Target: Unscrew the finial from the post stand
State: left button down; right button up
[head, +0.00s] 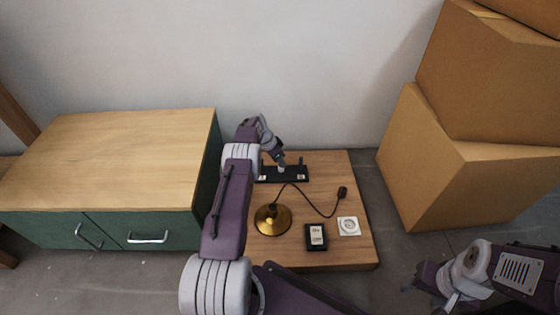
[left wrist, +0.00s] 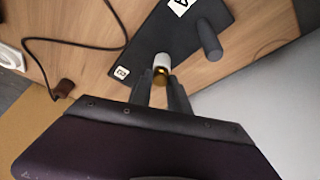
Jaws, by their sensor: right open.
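The post stand is a black base (head: 295,174) with upright posts, at the back of the low wooden table. In the left wrist view its dark base (left wrist: 150,45) carries a bare grey post (left wrist: 210,42) and a second post with a white upper part and a gold finial (left wrist: 160,72). My left gripper (head: 280,168) is over the stand. In the left wrist view its two fingertips (left wrist: 160,77) are on either side of the gold finial; whether they touch it I cannot tell. My right gripper (head: 424,290) is open and empty, off the table at the lower right.
A brass lamp base (head: 273,220) with a dark cord and plug (head: 342,192), a black labelled box (head: 316,237) and a white socket plate (head: 348,226) lie on the table (head: 335,165). A green cabinet (head: 120,160) stands left, cardboard boxes (head: 470,160) right, a wall behind.

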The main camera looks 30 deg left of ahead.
pick_arm(q)
jog(key=r+n+p, duration=0.1)
jog(key=p, duration=0.2)
jog(key=shift+d+r, duration=0.1)
jog(key=shift+r, duration=0.05)
jog(key=n+p, duration=0.1)
jog(key=n+y+p, duration=0.1)
jog(key=p, duration=0.1)
jog(key=n+p, duration=0.1)
jog(key=p, duration=0.1)
jog(key=shift+d+f+n+y, duration=0.15)
jog(key=shift+f+n+y, duration=0.1)
jog(key=shift+n+y, duration=0.15)
jog(key=shift+f+n+y, duration=0.25)
jog(key=shift+n+y, duration=0.05)
jog(key=shift+n, duration=0.5)
jog(key=shift+f+n+t+y, duration=0.1)
jog(key=shift+n+t+y, duration=0.2)
jog(key=shift+n, duration=0.5)
